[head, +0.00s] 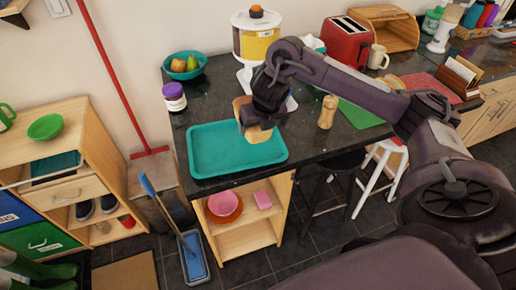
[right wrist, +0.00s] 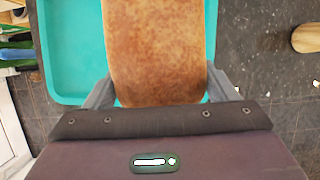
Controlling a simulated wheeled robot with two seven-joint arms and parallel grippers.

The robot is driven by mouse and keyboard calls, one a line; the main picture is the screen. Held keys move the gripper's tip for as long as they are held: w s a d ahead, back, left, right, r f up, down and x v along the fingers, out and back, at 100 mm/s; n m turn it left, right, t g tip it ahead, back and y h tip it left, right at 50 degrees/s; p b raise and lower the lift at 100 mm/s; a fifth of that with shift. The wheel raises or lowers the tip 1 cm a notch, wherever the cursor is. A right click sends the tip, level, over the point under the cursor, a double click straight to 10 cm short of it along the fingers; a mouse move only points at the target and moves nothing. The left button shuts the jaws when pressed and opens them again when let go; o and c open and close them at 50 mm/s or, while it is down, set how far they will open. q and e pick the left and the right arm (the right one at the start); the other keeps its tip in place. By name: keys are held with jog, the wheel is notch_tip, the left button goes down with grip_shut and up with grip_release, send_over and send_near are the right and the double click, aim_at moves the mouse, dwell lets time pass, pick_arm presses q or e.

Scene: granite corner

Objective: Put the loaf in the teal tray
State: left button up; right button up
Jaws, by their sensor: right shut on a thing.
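The teal tray (head: 205,160) lies flat on the dark granite counter, near its front left corner. The brown loaf (head: 258,134) is between the fingers of my right gripper (head: 254,122), over the right part of the tray. In the right wrist view the loaf (right wrist: 158,50) fills the space between the two grey fingers (right wrist: 160,92), with the tray (right wrist: 75,60) below it. My right gripper is shut on the loaf. I cannot tell whether the loaf touches the tray floor. My left gripper is not in view.
A purple-lidded jar (head: 174,97) and a teal fruit bowl (head: 185,66) stand behind the tray. A wooden pepper mill (head: 327,112) and a green mat (head: 358,115) are to its right. A red toaster (head: 346,42) stands farther back. The counter's front edge is close to the tray.

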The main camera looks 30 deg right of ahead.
jog(key=shift+f, duration=1.1)
jog(key=shift+f+p, duration=0.3)
jog(key=shift+f, duration=2)
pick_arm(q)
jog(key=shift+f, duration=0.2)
pick_arm(e)
jog(key=o, duration=1.1)
jog(key=v, duration=0.5)
jog(key=shift+b, duration=0.4)
pick_arm(q)
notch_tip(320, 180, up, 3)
jog(key=p, duration=0.4)
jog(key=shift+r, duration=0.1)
pick_arm(e)
jog(key=v, duration=0.7)
jog(key=shift+s+a, duration=0.1)
jog(key=shift+s, duration=0.05)
